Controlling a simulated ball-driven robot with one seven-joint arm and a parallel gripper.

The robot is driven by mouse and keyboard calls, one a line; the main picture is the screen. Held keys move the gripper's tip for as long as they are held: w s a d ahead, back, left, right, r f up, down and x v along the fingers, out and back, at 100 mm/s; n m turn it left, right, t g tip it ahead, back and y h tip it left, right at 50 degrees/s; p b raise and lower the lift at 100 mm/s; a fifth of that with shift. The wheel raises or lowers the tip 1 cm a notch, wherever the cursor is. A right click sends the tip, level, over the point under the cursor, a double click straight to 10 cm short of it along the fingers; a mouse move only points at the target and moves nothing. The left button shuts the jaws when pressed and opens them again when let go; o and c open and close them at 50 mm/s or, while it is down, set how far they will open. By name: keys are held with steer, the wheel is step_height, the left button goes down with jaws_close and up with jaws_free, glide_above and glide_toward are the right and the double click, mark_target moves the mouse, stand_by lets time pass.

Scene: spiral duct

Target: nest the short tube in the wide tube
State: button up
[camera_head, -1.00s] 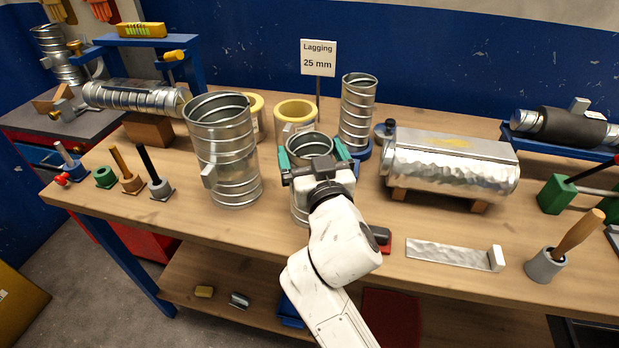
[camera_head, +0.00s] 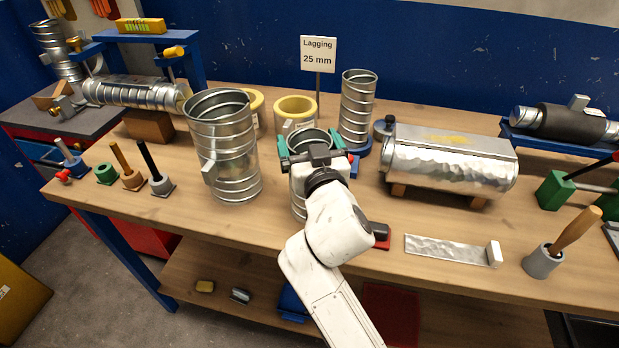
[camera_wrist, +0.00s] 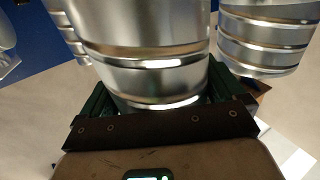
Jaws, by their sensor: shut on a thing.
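The short tube (camera_head: 299,195) is silvery ribbed metal and stands upright at the middle of the bench, its open top facing up. My gripper (camera_head: 312,150) is shut on its upper part, with green fingers on either side. In the wrist view the held tube (camera_wrist: 150,60) fills the middle between the green fingers (camera_wrist: 165,100). My gripper and arm hide much of its front; I cannot tell whether its base touches the bench. The wide tube (camera_head: 225,150) stands upright to the left, taller and open at the top, with a small tab on its side. A gap separates the two tubes.
A tall narrow tube (camera_head: 358,105) on a blue base stands behind right. Yellow-lined rings (camera_head: 295,108) and the Lagging sign (camera_head: 318,55) are behind. A metal-clad duct (camera_head: 450,160) lies right. Several tools on stands are at left. Bare bench lies in front of the wide tube.

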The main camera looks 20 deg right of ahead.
steer(key=shift+c, duration=1.2)
steer(key=shift+r, duration=0.1)
